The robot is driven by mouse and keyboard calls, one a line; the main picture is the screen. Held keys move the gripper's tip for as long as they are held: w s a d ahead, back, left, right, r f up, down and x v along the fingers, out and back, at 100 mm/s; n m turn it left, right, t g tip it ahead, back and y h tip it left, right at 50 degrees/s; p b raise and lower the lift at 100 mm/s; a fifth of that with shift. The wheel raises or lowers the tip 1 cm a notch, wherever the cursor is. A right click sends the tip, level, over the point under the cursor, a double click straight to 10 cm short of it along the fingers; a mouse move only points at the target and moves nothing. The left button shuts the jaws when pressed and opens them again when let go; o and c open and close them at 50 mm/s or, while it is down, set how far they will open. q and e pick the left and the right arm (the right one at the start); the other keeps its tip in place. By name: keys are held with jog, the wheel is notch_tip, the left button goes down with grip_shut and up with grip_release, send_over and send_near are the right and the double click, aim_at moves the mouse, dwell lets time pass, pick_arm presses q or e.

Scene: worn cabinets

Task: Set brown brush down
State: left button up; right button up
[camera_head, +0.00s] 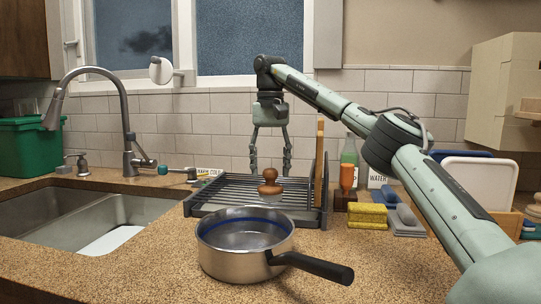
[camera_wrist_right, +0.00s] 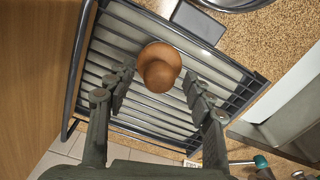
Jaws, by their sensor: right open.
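The brown brush (camera_head: 270,188), with a round knob on top, rests upright on the slats of the dark dish rack (camera_head: 222,190). It also shows in the right wrist view (camera_wrist_right: 158,66), seen from above over the rack (camera_wrist_right: 250,83). My right gripper (camera_head: 270,170) hangs fingers down over the rack, just behind the brush. In the right wrist view its spread fingers (camera_wrist_right: 158,82) are on either side of the brush's near side, with gaps and nothing held. The brush's underside is hidden. My left gripper is not in view.
A steel pot (camera_head: 245,258) with a black handle stands in front of the rack. A wooden board (camera_head: 319,160) stands upright at the rack's right side. Yellow sponges (camera_head: 367,216) and bottles are to the right. The sink (camera_head: 85,215) and faucet (camera_head: 127,125) are at left.

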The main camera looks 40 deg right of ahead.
aim_at(270, 169)
jog(key=shift+r, duration=3.1)
